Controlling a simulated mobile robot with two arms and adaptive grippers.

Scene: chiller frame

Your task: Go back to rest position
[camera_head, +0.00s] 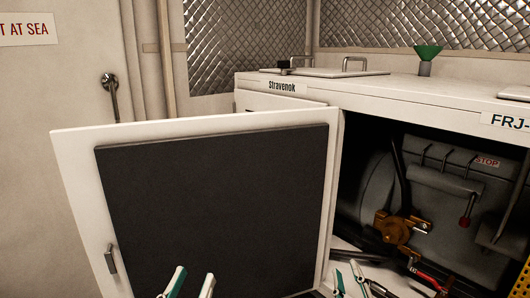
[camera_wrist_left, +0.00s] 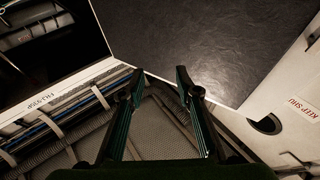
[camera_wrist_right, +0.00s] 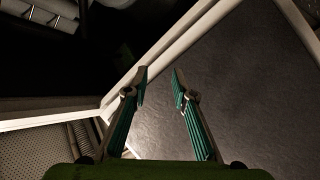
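My left gripper (camera_head: 195,275) shows at the bottom of the head view, in front of the open cabinet door (camera_head: 75,165). Its fingers are apart with nothing between them in the left wrist view (camera_wrist_left: 159,77). My right gripper (camera_head: 348,272) is at the bottom of the head view, by the door's right edge and the cabinet opening. Its fingers are also apart and empty in the right wrist view (camera_wrist_right: 159,76). The door has a dark inner panel (camera_head: 215,210), which shows beyond the fingers in both wrist views. Neither gripper visibly touches the door.
The white cabinet (camera_head: 440,92) stands open at the right. Inside are a brown-orange valve part (camera_head: 398,229), pipes and a red-knobbed lever (camera_head: 465,221). A green funnel (camera_head: 427,52) stands on top. A wall door handle (camera_head: 110,92) is at the left.

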